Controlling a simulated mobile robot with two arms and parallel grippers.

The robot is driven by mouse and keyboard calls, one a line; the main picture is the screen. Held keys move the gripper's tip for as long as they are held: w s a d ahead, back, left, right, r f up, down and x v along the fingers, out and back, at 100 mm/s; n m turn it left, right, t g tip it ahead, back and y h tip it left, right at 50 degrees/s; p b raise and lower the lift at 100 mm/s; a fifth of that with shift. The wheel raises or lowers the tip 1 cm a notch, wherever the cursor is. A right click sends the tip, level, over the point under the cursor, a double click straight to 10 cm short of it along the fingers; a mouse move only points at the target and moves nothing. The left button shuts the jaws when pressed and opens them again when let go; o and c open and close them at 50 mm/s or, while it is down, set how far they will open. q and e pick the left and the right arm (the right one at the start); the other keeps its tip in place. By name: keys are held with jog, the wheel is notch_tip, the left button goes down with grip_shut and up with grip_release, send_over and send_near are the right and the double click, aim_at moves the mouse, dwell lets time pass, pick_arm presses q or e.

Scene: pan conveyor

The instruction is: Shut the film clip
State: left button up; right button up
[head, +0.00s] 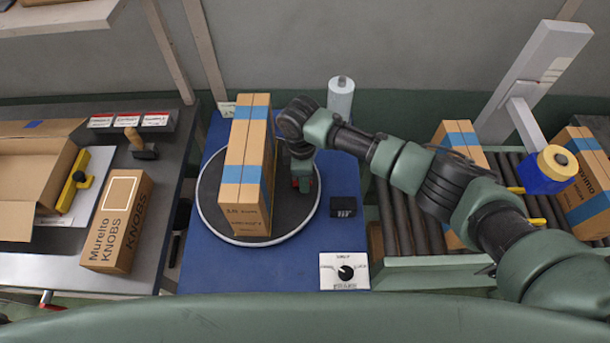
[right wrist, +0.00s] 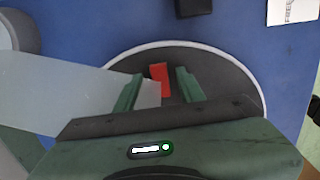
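The film clip is a small red piece (right wrist: 160,78) on the dark turntable (right wrist: 215,70), between and just beyond my right fingertips in the right wrist view. It also shows in the head view as a red spot (head: 306,184) below my right gripper (head: 301,165). My right gripper (right wrist: 158,88) is open, with its green fingers apart. A pale translucent film strip (right wrist: 60,95) runs in from the left, and its end lies near the clip. I cannot tell if the film is under the clip's jaw. My left gripper is in neither view.
A film roll (head: 341,100) stands behind. A black box (head: 343,206) and a knob panel (head: 345,271) sit to the front right. A roller conveyor (head: 400,215) is at right.

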jog(key=shift+r, duration=0.1)
notch_tip(320, 180, up, 8)
jog(key=b, duration=0.1)
jog(key=shift+a+f, duration=0.2)
dwell(0.3)
jog(key=shift+s+f, duration=0.1)
dwell(0.4)
